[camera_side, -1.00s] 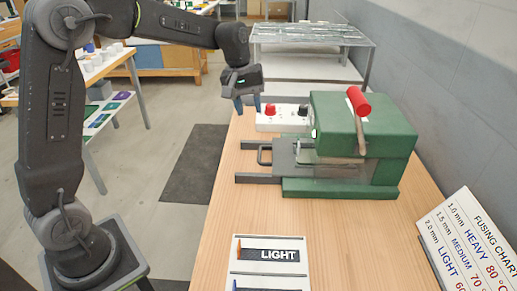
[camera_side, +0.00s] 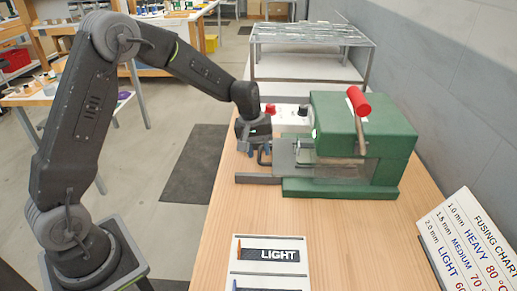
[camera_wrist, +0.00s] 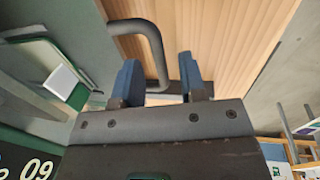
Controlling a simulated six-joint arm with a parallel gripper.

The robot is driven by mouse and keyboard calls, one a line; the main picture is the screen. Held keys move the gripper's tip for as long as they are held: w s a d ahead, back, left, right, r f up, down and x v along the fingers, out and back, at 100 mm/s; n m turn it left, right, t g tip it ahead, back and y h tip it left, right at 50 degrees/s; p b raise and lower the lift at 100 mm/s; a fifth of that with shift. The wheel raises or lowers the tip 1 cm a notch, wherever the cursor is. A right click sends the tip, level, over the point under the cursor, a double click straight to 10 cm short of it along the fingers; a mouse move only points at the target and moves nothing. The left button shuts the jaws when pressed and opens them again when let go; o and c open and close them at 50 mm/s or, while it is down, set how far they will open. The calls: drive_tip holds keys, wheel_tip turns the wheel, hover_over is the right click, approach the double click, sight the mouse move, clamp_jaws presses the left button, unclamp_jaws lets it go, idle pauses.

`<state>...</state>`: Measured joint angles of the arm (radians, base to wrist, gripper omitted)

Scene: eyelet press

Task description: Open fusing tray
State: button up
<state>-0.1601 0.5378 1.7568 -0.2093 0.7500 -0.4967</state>
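The fusing tray (camera_side: 284,155) is a dark grey plate at the left side of the green press (camera_side: 362,130), with a bar handle (camera_side: 261,161) on its left end. My gripper (camera_side: 259,151) points down at this handle in the side view and partly hides it. In the wrist view the blue fingers of my gripper (camera_wrist: 158,60) are apart, and the grey handle (camera_wrist: 152,45) runs between them. A gap shows beside the bar, so the fingers do not look closed on it.
A red-knobbed lever (camera_side: 358,103) stands on the press. A white control box (camera_side: 291,122) with red and black knobs is behind the tray. A LIGHT card (camera_side: 268,268) and a fusing chart (camera_side: 470,240) lie nearer the front. The wooden table (camera_side: 235,212) left of the press is clear.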

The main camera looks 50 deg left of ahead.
clamp_jaws()
idle(0.4)
